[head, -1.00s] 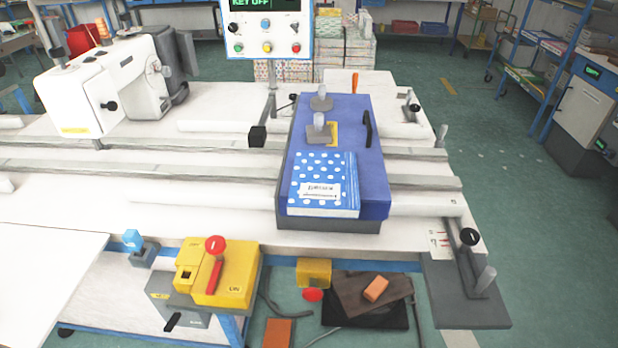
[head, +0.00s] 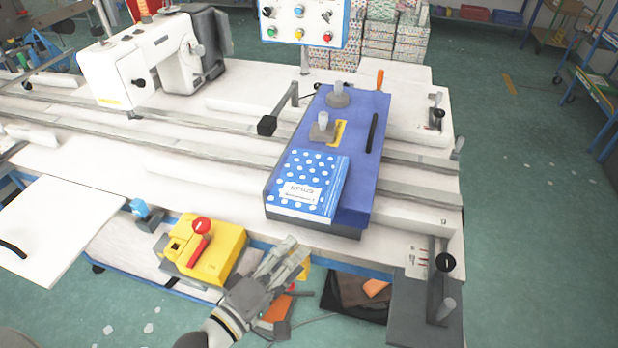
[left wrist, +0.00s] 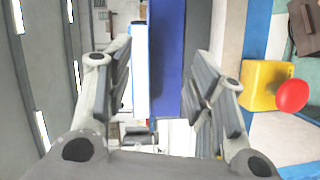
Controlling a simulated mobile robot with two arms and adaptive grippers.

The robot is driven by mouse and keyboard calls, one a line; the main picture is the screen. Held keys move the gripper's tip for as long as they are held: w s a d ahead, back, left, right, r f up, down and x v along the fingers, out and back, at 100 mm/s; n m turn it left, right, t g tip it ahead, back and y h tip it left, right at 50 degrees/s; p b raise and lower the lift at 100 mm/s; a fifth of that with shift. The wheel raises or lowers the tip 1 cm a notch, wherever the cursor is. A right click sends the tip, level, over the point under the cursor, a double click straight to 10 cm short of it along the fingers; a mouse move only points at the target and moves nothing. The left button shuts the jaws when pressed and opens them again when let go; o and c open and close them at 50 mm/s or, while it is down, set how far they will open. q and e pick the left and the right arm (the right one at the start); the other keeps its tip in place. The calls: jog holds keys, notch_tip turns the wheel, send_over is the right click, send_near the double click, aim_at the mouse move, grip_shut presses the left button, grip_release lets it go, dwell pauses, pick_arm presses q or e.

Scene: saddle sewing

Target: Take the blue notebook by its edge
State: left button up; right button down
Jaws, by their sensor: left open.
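The blue notebook (head: 306,184) with white dots and a white label lies flat on the near end of the blue clamp block (head: 352,200). My left gripper (head: 291,256) is in front of and below the notebook's near edge in the head view, apart from it. In the left wrist view my left gripper (left wrist: 162,85) is open. Between its fingers show the notebook's white page edge (left wrist: 139,75) and the blue block side (left wrist: 167,60). Nothing is held. My right gripper is not in view.
A yellow box with a red knob (head: 205,250) stands left of my gripper. The white sewing machine (head: 150,62) is at the back left. A control panel (head: 303,22) is behind the block. A grey bracket with a black knob (head: 445,263) is at the right.

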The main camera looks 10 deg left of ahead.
aim_at(303, 215)
pick_arm(q)
jog(key=w+n, duration=0.1)
jog(key=w, duration=0.1)
jog(key=w+r+n+t+y+p, duration=0.1)
jog(key=w, duration=0.1)
jog(key=w+r+n+p, duration=0.1)
jog(key=shift+w+a+t, duration=0.15)
jog(key=shift+w+t, duration=0.15)
jog(key=shift+w, duration=0.1)
jog(key=x, duration=0.1)
jog(key=p+x, duration=0.1)
jog(key=x, duration=0.3)
jog(key=shift+w+a+p, duration=0.15)
jog(key=shift+a+p, duration=0.15)
jog(key=shift+a, duration=0.05)
jog(key=shift+w+d+f, duration=0.1)
jog(key=shift+w+d, duration=0.05)
jog(key=shift+w, duration=0.15)
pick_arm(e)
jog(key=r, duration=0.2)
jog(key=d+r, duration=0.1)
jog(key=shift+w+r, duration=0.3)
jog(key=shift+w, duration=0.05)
pick_arm(q)
jog(key=shift+s, duration=0.1)
grip_shut()
